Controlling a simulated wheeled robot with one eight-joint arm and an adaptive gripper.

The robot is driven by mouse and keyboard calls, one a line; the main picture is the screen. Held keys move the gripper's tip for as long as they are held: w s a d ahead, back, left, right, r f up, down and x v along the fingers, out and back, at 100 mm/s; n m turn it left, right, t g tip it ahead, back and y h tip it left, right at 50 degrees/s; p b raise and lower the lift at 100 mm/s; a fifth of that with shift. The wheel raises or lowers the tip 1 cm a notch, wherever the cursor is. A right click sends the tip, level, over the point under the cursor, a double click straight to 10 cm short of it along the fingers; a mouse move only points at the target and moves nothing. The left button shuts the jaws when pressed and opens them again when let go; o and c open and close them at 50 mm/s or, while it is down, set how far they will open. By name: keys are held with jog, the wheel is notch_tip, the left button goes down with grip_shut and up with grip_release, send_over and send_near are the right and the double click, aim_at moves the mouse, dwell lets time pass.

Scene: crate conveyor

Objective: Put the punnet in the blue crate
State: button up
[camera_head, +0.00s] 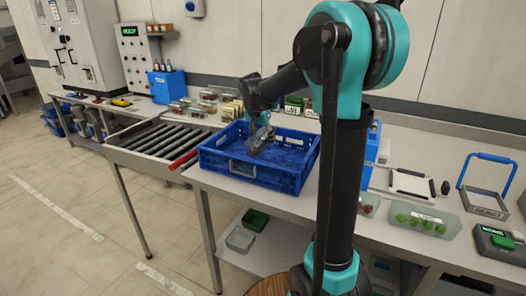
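The blue crate (277,181) stands on the table in the middle of the view, left of my arm's column, with its top open. My gripper (257,143) reaches down inside the crate, over its floor. Something greyish with a dark reddish patch shows at the fingertips; it is too small to tell whether it is a punnet or finger parts, or whether the fingers are shut on it. Several clear punnets (179,112) with dark and red contents stand behind the crate to the left. Another small punnet with red contents (368,205) shows right of my column, partly hidden.
A roller conveyor (158,139) adjoins the crate's left, with a red bar (184,159) at its end. A clear tray of green items (420,219), a grey basket with blue handle (484,203) and a scale (500,245) stand right. My column hides some table.

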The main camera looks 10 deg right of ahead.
aim_at(259, 132)
jog(key=shift+f, duration=2.8)
jog(key=o, duration=1.2)
jog(key=shift+f, duration=0.1)
jog(key=v, duration=1.2)
jog(key=shift+s, duration=0.1)
jog(key=shift+d, duration=0.1)
